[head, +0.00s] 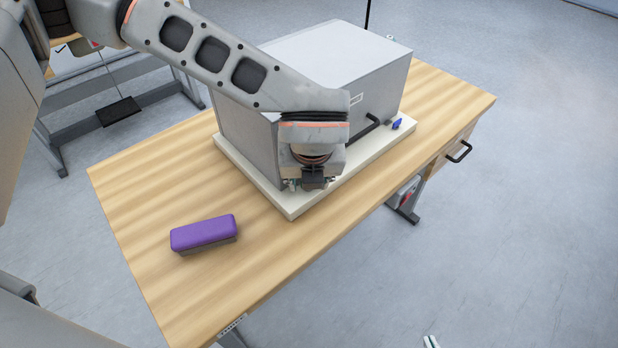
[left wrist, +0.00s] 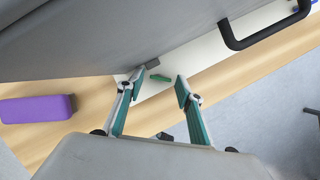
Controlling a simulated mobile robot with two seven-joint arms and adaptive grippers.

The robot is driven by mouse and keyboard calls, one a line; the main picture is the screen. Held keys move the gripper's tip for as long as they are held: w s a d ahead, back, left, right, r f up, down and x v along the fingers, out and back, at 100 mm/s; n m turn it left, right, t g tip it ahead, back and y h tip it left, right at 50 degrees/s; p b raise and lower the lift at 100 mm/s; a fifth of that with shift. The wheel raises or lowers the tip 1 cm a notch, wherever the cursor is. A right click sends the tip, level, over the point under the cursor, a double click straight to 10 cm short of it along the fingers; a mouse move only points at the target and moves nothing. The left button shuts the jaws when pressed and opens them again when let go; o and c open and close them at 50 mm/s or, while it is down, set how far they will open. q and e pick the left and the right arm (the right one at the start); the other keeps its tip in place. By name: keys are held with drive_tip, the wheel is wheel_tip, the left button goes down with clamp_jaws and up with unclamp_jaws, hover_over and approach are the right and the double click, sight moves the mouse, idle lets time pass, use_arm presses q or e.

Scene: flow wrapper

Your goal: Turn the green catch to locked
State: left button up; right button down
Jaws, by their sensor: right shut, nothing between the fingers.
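The green catch (left wrist: 160,78) is a small green bar on the pale base plate (left wrist: 208,56) at the foot of the grey machine box. My left gripper (left wrist: 159,82) is open, with one finger on each side of the catch in the picture; I cannot tell whether it touches. In the head view my left wrist hangs over the box's near corner and hides the catch. My right gripper (head: 431,342) shows only as fingertips at the bottom edge, shut and empty, away from the table.
The grey box (head: 345,62) has a black handle (left wrist: 262,30) on its front. A blue part (head: 397,124) sits on the plate at right. A purple-topped block (head: 203,233) lies on the wooden table (head: 140,180). The table's near left part is otherwise clear.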

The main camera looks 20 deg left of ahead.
use_arm(q)
drive_tip(key=v, duration=0.8)
idle(0.4)
